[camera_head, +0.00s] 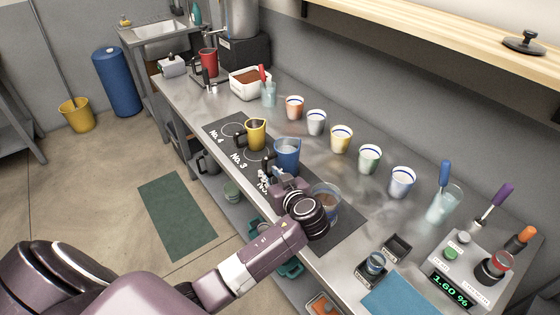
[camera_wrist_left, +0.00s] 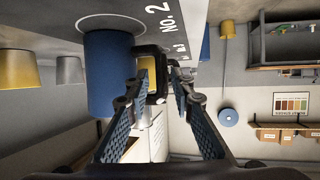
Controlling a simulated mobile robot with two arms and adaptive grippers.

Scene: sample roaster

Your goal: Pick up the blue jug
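The blue jug (camera_head: 287,152) stands upright on the dark numbered mat (camera_head: 350,218) on the steel counter. In the left wrist view, which looks upside down, the blue jug (camera_wrist_left: 105,78) stands by the "No. 2" label. Its dark handle (camera_wrist_left: 155,90) reaches in between my left fingertips. My left gripper (camera_head: 277,174) is at the handle side of the jug, partly hidden behind its own wrist. In the wrist view the left gripper (camera_wrist_left: 162,80) has its fingers apart, one on each side of the handle; contact is unclear. My right gripper is not in view.
A yellow jug (camera_head: 256,133) stands beyond the blue one. A clear vessel with brown contents (camera_head: 325,196) is close to my left wrist. Several cups, including a yellow one (camera_head: 341,139), line the back. A meter (camera_head: 465,267) and blue cloth (camera_head: 402,296) lie at the right.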

